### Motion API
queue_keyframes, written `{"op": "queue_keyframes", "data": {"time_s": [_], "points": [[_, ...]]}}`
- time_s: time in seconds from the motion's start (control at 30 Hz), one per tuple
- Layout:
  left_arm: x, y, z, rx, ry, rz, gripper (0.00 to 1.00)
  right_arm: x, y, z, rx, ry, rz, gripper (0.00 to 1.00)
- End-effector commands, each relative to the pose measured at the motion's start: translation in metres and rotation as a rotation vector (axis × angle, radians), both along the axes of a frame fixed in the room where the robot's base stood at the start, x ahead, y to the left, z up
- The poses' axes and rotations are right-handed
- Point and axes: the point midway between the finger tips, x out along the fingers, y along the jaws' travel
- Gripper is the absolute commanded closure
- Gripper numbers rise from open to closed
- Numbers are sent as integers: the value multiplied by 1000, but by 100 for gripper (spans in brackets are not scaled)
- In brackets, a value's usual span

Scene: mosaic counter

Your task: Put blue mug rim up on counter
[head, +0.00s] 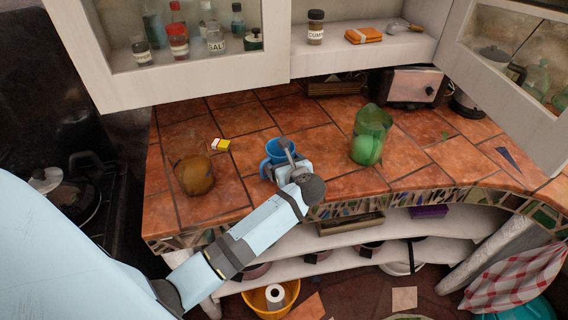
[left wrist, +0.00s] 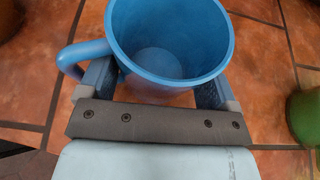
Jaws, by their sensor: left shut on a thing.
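The blue mug (head: 277,151) is at the counter (head: 320,153) near its front edge, in the middle of the head view. My left gripper (head: 284,165) is shut on the mug, with its fingers on either side of the body. In the left wrist view the mug (left wrist: 170,45) is upright, rim up, and I see its empty inside. Its handle (left wrist: 82,55) points left. The gripper and arm partly hide the mug's lower part, so I cannot tell whether its base touches the tiles. My right gripper is not in view.
An amber glass vessel (head: 194,176) stands left of the mug, and a green glass pitcher (head: 370,135) stands to the right. A toaster (head: 408,86) is at the back. Tiles beside the mug are clear.

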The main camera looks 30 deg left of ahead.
Motion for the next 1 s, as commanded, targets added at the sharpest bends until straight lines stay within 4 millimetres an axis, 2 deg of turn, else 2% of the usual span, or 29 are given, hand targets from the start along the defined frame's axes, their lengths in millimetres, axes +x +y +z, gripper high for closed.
{"op": "queue_keyframes", "data": {"time_s": [0.47,0.5,0.57,0.83,1.0], "points": [[0,0,-8,-1,0,0,47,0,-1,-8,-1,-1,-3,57],[0,0,-8,0,-1,0,14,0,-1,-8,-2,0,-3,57],[0,0,-7,0,-1,0,0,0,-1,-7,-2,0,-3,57],[-1,-2,-7,-2,1,-1,0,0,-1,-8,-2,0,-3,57],[-12,-19,0,-6,-2,0,0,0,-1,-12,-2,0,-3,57]]}}
